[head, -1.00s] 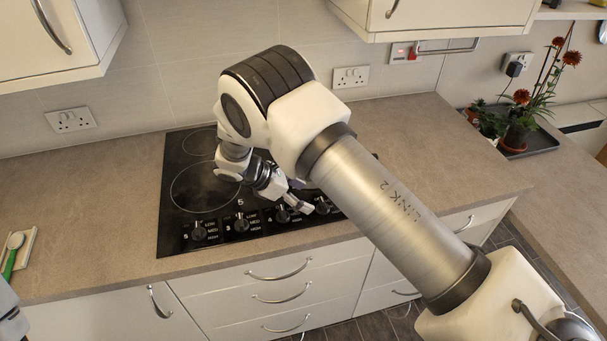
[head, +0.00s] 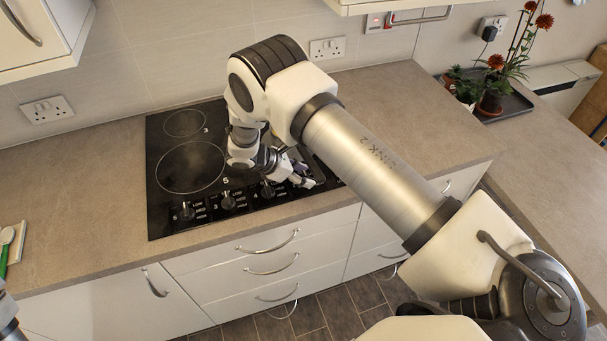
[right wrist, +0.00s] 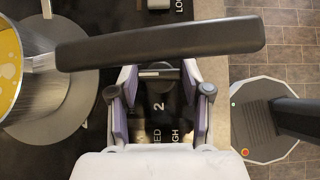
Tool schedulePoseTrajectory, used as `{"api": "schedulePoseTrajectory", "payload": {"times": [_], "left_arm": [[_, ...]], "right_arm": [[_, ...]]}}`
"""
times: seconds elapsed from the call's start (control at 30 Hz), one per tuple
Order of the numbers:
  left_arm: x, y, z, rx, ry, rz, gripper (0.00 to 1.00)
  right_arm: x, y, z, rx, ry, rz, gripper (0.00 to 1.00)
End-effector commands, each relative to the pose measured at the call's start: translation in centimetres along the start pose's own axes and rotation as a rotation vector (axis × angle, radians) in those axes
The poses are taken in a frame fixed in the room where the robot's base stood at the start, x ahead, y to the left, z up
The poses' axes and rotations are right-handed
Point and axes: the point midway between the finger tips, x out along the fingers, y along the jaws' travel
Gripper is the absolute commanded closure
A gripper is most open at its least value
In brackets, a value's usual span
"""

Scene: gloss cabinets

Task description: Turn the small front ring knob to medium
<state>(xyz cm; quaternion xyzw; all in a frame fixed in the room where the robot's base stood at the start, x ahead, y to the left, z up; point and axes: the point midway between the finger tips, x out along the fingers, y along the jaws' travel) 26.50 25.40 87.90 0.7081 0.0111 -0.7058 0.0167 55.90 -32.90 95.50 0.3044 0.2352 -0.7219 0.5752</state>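The black hob (head: 160,225) has a row of dark knobs along its front edge, each with LOW, MED and HIGH marks. Three knobs show in the head view; the front-right end of the row is covered by my right gripper (head: 303,180). In the right wrist view, my right gripper (right wrist: 160,92) is open, its purple-padded fingers apart. A dark knob with a light bar (right wrist: 160,72) sits between the fingertips, partly under a pan handle in the picture. A "2" and parts of MED and HIGH show below it. My left gripper is not visible.
A pan (right wrist: 28,80) with yellow contents stands on the hob, its long black handle (right wrist: 160,45) crossing above the fingertips in the right wrist view. Plants in a tray (head: 505,108) stand on the right counter. The counter (head: 400,110) right of the hob is clear.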

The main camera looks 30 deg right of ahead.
Motion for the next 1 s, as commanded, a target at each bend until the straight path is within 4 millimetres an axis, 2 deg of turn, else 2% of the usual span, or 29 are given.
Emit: {"api": "schedulePoseTrajectory", "payload": {"times": [0.33,0.53,1.0], "left_arm": [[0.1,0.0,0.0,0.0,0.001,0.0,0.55],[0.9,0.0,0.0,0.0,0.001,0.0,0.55],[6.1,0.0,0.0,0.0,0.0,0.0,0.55]], "right_arm": [[0.2,-0.4,-0.1,0.0,-0.004,-0.012,0.87],[0.4,-0.3,-0.2,0.023,-0.004,-0.033,0.87],[0.9,-0.1,-0.6,0.232,-0.004,-0.242,0.87]]}}
